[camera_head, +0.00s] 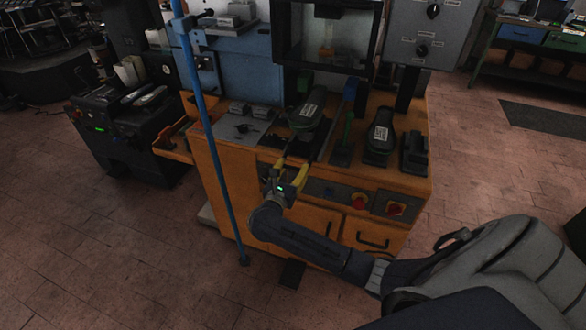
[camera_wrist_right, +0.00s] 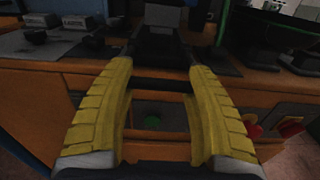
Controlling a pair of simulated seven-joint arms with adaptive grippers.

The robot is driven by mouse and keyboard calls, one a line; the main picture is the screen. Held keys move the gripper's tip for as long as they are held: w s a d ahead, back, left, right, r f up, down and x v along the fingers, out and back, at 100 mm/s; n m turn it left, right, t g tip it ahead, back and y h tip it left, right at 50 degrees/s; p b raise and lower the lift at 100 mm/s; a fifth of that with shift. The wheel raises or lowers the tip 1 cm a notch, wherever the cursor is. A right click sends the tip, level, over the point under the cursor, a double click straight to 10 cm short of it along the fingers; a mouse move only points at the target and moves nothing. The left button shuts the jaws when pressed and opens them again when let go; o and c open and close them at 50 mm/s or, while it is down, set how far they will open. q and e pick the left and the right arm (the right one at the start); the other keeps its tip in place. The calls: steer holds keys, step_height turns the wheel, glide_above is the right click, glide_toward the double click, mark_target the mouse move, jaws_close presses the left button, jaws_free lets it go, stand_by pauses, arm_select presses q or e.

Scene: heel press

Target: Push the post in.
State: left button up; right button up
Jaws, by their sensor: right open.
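A dark shoe-shaped post (camera_head: 308,115) with a white label stands at the front of the orange press bench (camera_head: 230,165), left of a green and blue upright piece. My right gripper (camera_head: 291,166) is at the bench's front edge, just in front of this post. Its yellow fingers are spread and hold nothing. In the right wrist view the gripper (camera_wrist_right: 160,72) points at a dark block (camera_wrist_right: 160,45), seen beyond and between the fingertips. I cannot tell whether the fingers touch it. My left gripper is not in view.
A second labelled dark shoe form (camera_head: 380,135) stands to the right on the bench. Red knobs (camera_head: 359,201) sit on the front panel below. A blue pole (camera_head: 205,120) rises in front of the bench's left side. The floor at front left is clear.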

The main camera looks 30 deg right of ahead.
steer(key=shift+s+f, duration=0.1)
jaws_close()
stand_by(0.6)
